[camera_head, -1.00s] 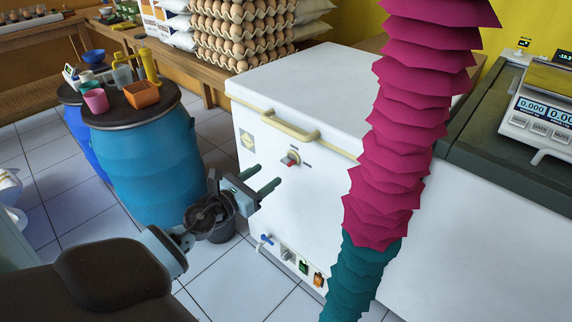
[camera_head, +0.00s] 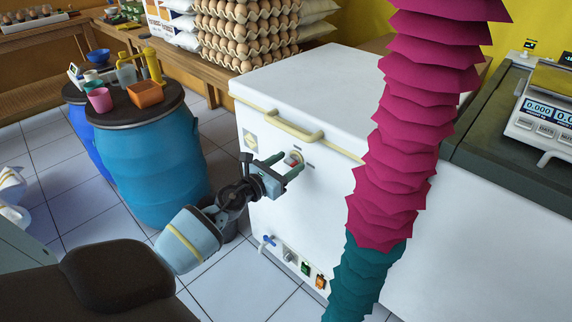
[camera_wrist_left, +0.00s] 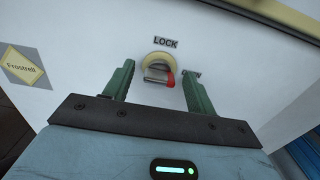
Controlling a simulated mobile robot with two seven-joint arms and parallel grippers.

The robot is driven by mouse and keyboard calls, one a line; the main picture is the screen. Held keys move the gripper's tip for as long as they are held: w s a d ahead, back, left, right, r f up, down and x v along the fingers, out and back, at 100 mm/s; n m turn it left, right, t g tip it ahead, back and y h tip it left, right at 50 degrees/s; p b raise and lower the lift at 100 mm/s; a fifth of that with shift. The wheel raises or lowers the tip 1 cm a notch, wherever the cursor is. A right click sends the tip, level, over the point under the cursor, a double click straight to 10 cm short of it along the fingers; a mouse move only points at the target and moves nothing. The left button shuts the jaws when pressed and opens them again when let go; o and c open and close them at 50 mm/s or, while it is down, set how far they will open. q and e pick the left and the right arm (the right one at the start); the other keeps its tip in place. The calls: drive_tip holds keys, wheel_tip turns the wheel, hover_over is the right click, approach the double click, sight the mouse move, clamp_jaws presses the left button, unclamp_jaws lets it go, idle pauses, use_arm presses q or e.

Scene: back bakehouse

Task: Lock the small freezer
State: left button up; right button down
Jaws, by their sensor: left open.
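The small freezer (camera_head: 270,210) is a white chest with a closed lid and a beige handle (camera_head: 293,128) on its front edge. Its lock knob (camera_head: 293,160) sits on the front below the handle. In the left wrist view the lock knob (camera_wrist_left: 160,68) is a beige ring with a grey grip and a red mark at its lower right, under the word LOCK. My left gripper (camera_head: 292,170) is open, its green fingers pointing at the knob. In the left wrist view the left gripper's fingers (camera_wrist_left: 158,85) stand on both sides of the knob, apart from it. My right gripper is not in view.
A magenta and teal pleated column (camera_head: 400,150) blocks part of the freezer's front and lid. A blue barrel (camera_head: 155,165) with cups on top stands at left. Blue tap, dial and switches (camera_head: 305,268) sit low on the freezer. A scale (camera_head: 545,110) stands at right.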

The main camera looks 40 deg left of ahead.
use_arm(q)
drive_tip(key=shift+c, duration=0.2)
drive_tip(key=c, duration=0.9)
drive_tip(key=shift+c, duration=0.2)
drive_tip(key=n+p, duration=0.1)
drive_tip(key=n, duration=0.4)
drive_tip(key=shift+a, duration=0.1)
drive_tip(key=n+p, duration=0.1)
drive_tip(key=n, duration=0.3)
drive_tip(key=n+p, duration=0.1)
drive_tip(key=n, duration=0.3)
drive_tip(key=shift+a, duration=0.1)
drive_tip(key=shift+f+n+p, duration=0.1)
drive_tip(key=shift+n+p, duration=0.35)
drive_tip(key=shift+n, duration=0.75)
drive_tip(key=shift+f+n+p, duration=0.1)
drive_tip(key=shift+n+p, duration=0.2)
drive_tip(key=shift+n, duration=0.8)
